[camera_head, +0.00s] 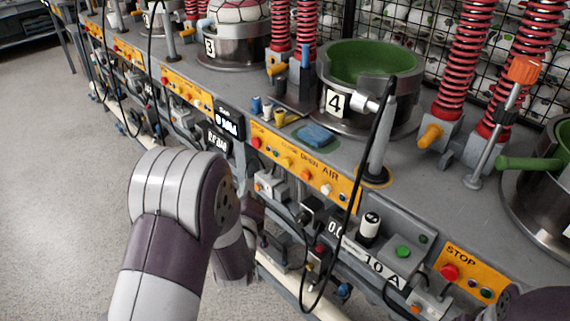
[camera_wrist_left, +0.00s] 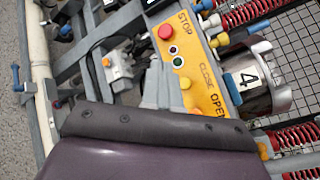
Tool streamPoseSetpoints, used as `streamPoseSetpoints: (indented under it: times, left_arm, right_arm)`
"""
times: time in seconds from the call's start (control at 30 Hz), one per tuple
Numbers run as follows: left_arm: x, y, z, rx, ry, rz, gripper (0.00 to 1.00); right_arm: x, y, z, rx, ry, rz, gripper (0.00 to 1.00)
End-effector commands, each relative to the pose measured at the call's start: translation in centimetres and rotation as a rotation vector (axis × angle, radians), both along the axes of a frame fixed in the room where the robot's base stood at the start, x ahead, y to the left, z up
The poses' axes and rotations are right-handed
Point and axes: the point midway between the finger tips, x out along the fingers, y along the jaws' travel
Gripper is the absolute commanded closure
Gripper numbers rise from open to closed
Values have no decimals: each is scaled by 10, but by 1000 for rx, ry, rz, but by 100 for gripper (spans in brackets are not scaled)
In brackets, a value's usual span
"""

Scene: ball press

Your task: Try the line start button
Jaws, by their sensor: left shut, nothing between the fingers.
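A green push button (camera_head: 403,252) sits on a grey box below the bench edge, right of the "10 A" plate. No legible label marks it as line start. An orange STOP/CLOSE/OPEN/AIR panel (camera_head: 318,178) runs along the front below press 4. In the left wrist view that panel (camera_wrist_left: 207,92) has a red button (camera_wrist_left: 166,32), a small green button (camera_wrist_left: 177,61) and a yellow one (camera_wrist_left: 185,83). My left gripper (camera_head: 255,211) is mostly hidden behind my forearm, shut and empty, left of the green button; its fingertips are hidden. My right gripper is not in view.
Press 4's pot (camera_head: 340,112) stands on the bench with red springs (camera_head: 465,60) beside it. A black cable (camera_head: 357,185) hangs in front of the panel. Another STOP panel (camera_head: 468,274) is at right. The floor (camera_head: 60,190) at left is clear.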

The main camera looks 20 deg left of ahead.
Motion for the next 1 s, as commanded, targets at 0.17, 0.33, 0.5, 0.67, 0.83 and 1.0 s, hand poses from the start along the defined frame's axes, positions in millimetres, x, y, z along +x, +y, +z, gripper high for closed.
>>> streamPoseSetpoints:
  times: [0.17,0.33,0.5,0.67,0.83,1.0]
  left_arm:
    - [21,-10,-1,0,0,-5,100]
    - [45,-20,-1,-1,-1,-3,100]
    - [64,-27,0,-1,-1,-3,100]
    - [74,-31,0,-1,0,-2,100]
    - [76,-32,0,-2,0,-2,100]
    - [76,-32,0,-2,0,-1,100]
  right_arm:
    - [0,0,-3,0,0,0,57]
    - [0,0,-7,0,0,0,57]
    - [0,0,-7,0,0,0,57]
    - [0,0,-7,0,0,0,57]
    - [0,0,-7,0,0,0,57]
    - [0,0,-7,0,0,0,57]
